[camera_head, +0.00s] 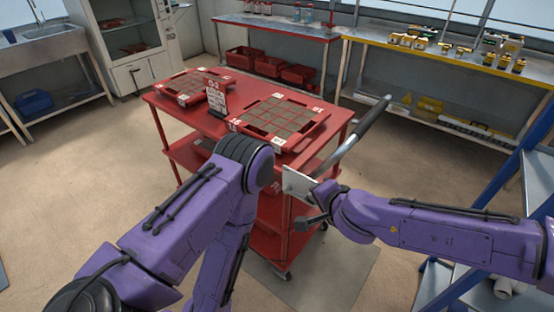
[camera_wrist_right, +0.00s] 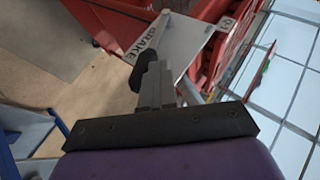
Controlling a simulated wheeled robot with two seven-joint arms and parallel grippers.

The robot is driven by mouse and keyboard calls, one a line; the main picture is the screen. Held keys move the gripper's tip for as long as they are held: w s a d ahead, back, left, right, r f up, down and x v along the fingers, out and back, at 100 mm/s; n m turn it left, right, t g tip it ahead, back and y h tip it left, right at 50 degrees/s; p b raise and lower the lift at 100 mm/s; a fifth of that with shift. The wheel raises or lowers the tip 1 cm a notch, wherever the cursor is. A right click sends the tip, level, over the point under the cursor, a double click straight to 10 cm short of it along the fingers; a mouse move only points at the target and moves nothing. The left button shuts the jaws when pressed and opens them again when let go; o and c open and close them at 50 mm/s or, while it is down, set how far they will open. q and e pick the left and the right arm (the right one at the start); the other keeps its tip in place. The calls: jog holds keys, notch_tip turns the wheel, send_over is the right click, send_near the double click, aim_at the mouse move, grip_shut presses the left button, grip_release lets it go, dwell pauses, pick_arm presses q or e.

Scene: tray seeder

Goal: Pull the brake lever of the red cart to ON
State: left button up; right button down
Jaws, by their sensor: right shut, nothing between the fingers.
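The red cart (camera_head: 190,125) stands in the middle. A pale metal plate (camera_head: 298,184) is fixed at its near right corner; in the right wrist view the plate (camera_wrist_right: 190,48) bears the word BRAKE. Beside that word a light bar, the brake lever (camera_wrist_right: 152,36), ends in a black grip (camera_wrist_right: 142,72). My right gripper (camera_head: 314,200) is close to the plate; in the wrist view its fingers (camera_wrist_right: 155,82) are shut and empty, overlapping the black grip's edge. I cannot tell whether they touch it. No ON mark is readable. My left gripper is out of view.
Two red trays, one at the left (camera_head: 193,86) and one at the right (camera_head: 282,120), lie on the cart top. A grey bar with a black grip (camera_head: 373,114) rises at the cart's right end. A blue frame (camera_head: 530,150) stands far right. Open floor surrounds the cart.

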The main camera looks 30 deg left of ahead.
jog(key=shift+f, duration=0.1)
jog(key=s+d+r+p, duration=0.4)
jog(key=s+r, duration=0.1)
jog(key=r, duration=0.5)
jog(key=shift+s+d+r, duration=0.15)
jog(key=shift+s+r, duration=0.05)
jog(key=shift+s, duration=0.1)
